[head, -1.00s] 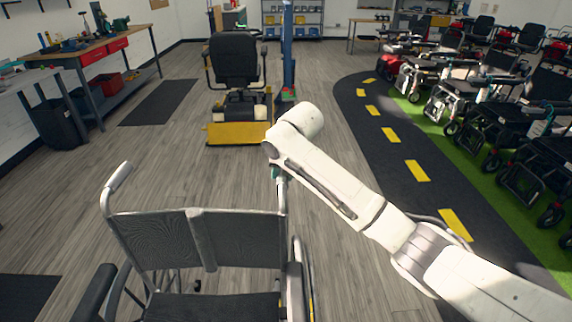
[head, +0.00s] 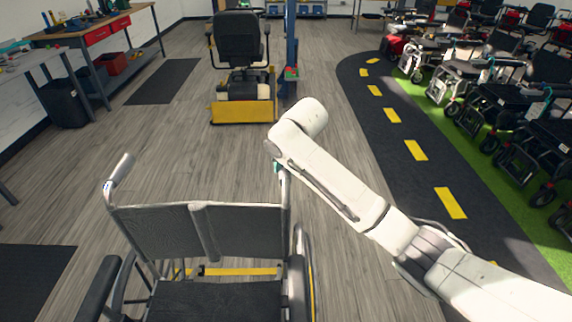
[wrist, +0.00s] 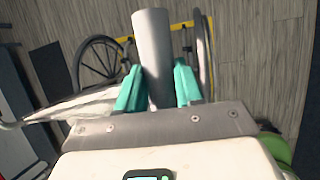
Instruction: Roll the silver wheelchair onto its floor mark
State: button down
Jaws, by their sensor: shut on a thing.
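In the wrist view, the teal fingers of my gripper (wrist: 160,88) are shut around the handle tube (wrist: 152,45). A yellow floor line (head: 240,271), likely part of the floor mark, shows through the gap between back and seat. Yellow lines (wrist: 211,40) also show beside a wheel (wrist: 98,62) in the wrist view.
A black scooter with a yellow base (head: 243,110) stands ahead beside a blue post (head: 291,45). Workbenches (head: 95,30) line the left. The wooden floor between is clear.

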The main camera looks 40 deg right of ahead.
jog(key=c, duration=0.7)
grip_release()
jog(key=shift+c, duration=0.2)
jog(key=v, duration=1)
jog(key=shift+r, duration=0.4)
jog(key=shift+s, duration=0.15)
